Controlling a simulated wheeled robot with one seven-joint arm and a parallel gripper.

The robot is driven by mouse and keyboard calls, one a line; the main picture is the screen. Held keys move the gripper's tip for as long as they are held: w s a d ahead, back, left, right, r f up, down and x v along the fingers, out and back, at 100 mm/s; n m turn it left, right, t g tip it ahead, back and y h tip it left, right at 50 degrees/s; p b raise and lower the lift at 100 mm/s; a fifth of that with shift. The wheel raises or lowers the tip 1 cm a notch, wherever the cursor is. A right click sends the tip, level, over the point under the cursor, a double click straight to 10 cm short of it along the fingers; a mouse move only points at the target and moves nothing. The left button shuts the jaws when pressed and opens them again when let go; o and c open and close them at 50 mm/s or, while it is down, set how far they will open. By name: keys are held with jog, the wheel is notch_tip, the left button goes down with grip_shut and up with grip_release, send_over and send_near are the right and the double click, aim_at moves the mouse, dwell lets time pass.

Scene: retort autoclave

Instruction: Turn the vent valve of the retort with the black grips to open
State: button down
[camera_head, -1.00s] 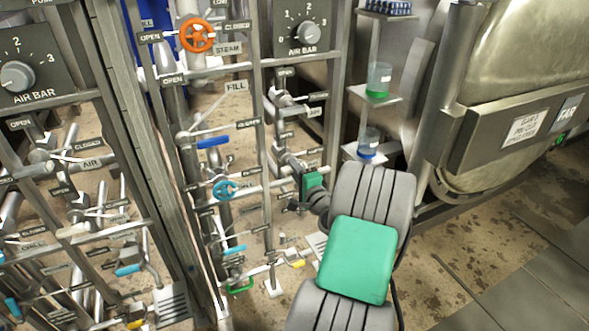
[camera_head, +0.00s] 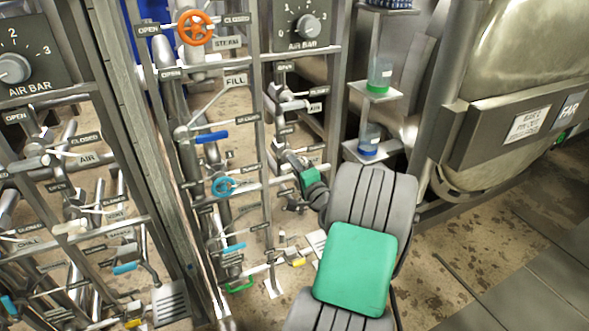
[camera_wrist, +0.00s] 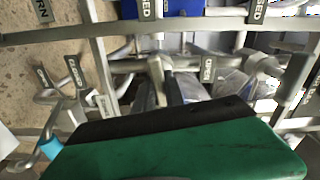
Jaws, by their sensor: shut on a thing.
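My gripper (camera_head: 288,159) reaches from the lower right into the right-hand pipe rack and is shut on a grey valve lever. The lever (camera_wrist: 158,78) shows in the wrist view, running down behind the dark edge of my gripper's green body. I cannot read a vent label, and no black grips show clearly on the retort (camera_head: 520,90) at the upper right.
Frame bars crowd the rack; the floor at lower right is clear.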

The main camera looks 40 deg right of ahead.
jog(key=shift+f+n+b, duration=0.1)
jog(key=shift+n+b, duration=1.5)
jog(key=shift+n, duration=0.3)
jog(key=c, duration=1.4)
grip_release()
jog(key=v, duration=0.8)
jog(key=shift+p, duration=0.3)
jog(key=shift+w, duration=0.1)
